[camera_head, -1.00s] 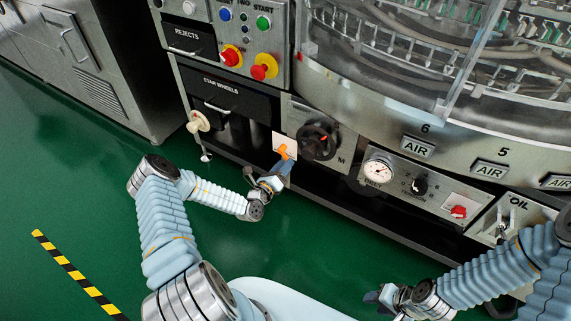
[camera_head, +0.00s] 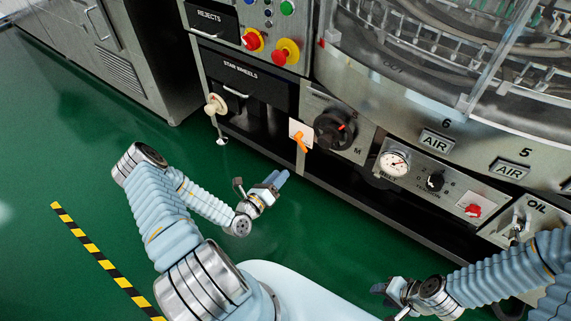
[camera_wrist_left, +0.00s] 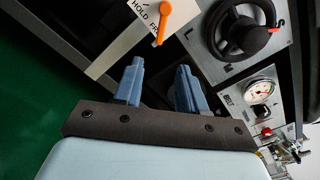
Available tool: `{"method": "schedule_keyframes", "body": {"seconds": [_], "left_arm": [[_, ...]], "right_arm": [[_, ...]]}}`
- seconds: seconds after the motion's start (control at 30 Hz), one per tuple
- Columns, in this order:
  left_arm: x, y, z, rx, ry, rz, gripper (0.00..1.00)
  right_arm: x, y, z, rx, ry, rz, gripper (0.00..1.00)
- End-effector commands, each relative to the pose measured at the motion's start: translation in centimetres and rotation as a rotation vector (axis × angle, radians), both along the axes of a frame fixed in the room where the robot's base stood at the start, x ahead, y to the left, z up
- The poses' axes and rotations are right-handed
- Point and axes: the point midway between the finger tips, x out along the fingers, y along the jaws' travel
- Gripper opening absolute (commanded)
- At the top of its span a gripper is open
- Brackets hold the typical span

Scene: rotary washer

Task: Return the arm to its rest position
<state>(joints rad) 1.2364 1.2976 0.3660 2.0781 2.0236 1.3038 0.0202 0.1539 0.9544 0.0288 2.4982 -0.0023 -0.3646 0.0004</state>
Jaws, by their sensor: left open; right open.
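My left gripper (camera_head: 277,181) is open and empty, held over the green floor in front of the machine. Its two blue fingers (camera_wrist_left: 158,85) stand apart with nothing between them in the left wrist view. The orange lever (camera_head: 301,142) on its white plate is up and to the right of the left gripper, with a gap between them. The lever also shows in the left wrist view (camera_wrist_left: 164,20), beyond the fingertips. My right gripper (camera_head: 381,289) is open at the lower right, clear of the machine; its fingertips are small and dark there.
The machine front carries a black handwheel (camera_head: 335,130), a pressure gauge (camera_head: 394,163) and a red knob (camera_head: 473,210). A cream knob (camera_head: 215,104) sticks out at its left end. Green floor (camera_head: 90,165) is free to the left, with a yellow-black stripe (camera_head: 95,251).

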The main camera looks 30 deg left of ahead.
Motion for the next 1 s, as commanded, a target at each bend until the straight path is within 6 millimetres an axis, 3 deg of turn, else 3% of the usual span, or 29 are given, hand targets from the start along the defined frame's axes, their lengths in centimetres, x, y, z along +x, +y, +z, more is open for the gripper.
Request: {"method": "schedule_keyframes", "body": {"seconds": [0.23, 0.33, 0.43, 0.53, 0.6, 0.67, 0.7, 0.77, 0.83, 0.9, 1.0], "left_arm": [[0.1, -0.3, 0.1, 0.002, -0.001, -0.011, 0.40], [0.2, -2.7, 0.5, 0.018, -0.002, -0.104, 0.40], [-0.4, -8.3, 1.3, 0.069, -0.008, -0.329, 0.40], [-3.3, -16.0, 1.9, 0.179, -0.020, -0.677, 0.40], [-7.0, -20.9, 1.8, 0.301, -0.039, -0.958, 0.40], [-11.2, -24.1, 1.3, 0.444, -0.068, -1.218, 0.40], [-14.4, -25.5, 0.6, 0.571, -0.100, -1.404, 0.40], [-18.8, -26.0, -0.9, 0.806, -0.173, -1.673, 0.40], [-21.7, -24.6, -2.7, 1.114, -0.295, -1.918, 0.40], [-22.3, -22.9, -4.0, 1.431, -0.452, -2.071, 0.40], [-20.5, -21.5, -4.5, 1.832, -0.704, -2.137, 0.40]], "right_arm": [[0.0, 0.0, 0.0, 0.000, 0.000, 0.000, 0.43], [0.0, 0.0, 0.0, 0.000, 0.000, 0.000, 0.43], [0.0, 0.0, 0.0, 0.000, 0.000, 0.000, 0.43], [0.0, 0.0, 0.0, 0.000, 0.000, 0.000, 0.43], [0.0, 0.0, 0.0, 0.000, 0.000, 0.000, 0.43], [0.0, 0.0, 0.0, 0.000, 0.000, 0.000, 0.43], [0.0, 0.0, 0.0, 0.000, 0.000, 0.000, 0.43], [0.0, 0.0, 0.0, 0.000, 0.000, 0.000, 0.43], [0.0, 0.0, 0.0, 0.000, 0.000, 0.000, 0.43], [0.0, 0.0, 0.0, 0.000, 0.000, 0.000, 0.43], [0.0, 0.0, 0.0, 0.000, 0.000, 0.000, 0.43]]}}
